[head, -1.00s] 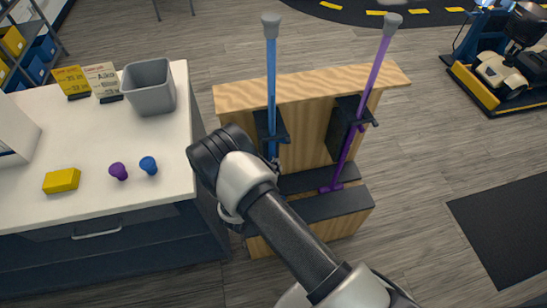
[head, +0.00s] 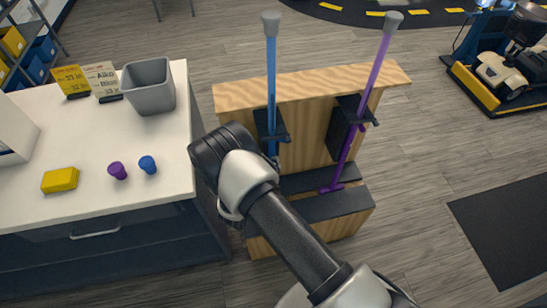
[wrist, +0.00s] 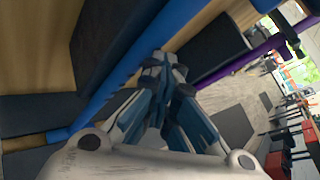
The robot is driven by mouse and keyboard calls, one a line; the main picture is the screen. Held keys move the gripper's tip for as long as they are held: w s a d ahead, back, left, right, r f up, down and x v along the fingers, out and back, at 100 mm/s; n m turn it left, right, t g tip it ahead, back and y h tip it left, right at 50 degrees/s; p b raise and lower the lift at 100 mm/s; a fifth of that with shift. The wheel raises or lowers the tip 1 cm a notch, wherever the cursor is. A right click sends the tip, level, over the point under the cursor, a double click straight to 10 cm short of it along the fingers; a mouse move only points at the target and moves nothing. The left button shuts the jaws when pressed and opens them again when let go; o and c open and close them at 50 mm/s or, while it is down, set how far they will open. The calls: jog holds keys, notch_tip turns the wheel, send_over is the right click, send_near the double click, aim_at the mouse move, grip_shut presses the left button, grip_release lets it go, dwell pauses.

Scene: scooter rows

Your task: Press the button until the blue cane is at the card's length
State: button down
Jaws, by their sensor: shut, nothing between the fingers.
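The blue cane (head: 271,90) stands upright with a grey top in the left clamp of the wooden stand. Its lower part is hidden behind my arm in the head view. In the wrist view the blue cane (wrist: 125,70) runs diagonally close beside my gripper (wrist: 163,58), whose fingers are shut and empty. I cannot tell whether the fingertips touch the cane, and I cannot make out its button. A yellow card (head: 72,80) and a white card (head: 103,79) stand at the back of the counter. "Aiko" shows on the white card; the lengths are too small to read surely.
The purple cane (head: 372,80) leans in the right clamp of the wooden stand (head: 235,95). The white counter (head: 90,135) bears a grey bin (head: 148,88), a yellow block (head: 60,180), a purple knob (head: 117,170) and a blue knob (head: 148,165).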

jog(key=shift+w+a+r, duration=0.15)
jog(key=shift+w+r, duration=0.05)
dwell(0.4)
jog(key=shift+s, duration=0.1)
jog(key=shift+s+d+f+p, duration=0.1)
jog(key=shift+s+d+p, duration=0.25)
jog(key=shift+s, duration=0.6)
jog(key=s, duration=0.1)
jog(key=s+d, duration=0.1)
jog(key=s, duration=0.1)
jog(key=s+p, duration=0.1)
jog(key=shift+s+d, duration=0.35)
dwell(1.9)
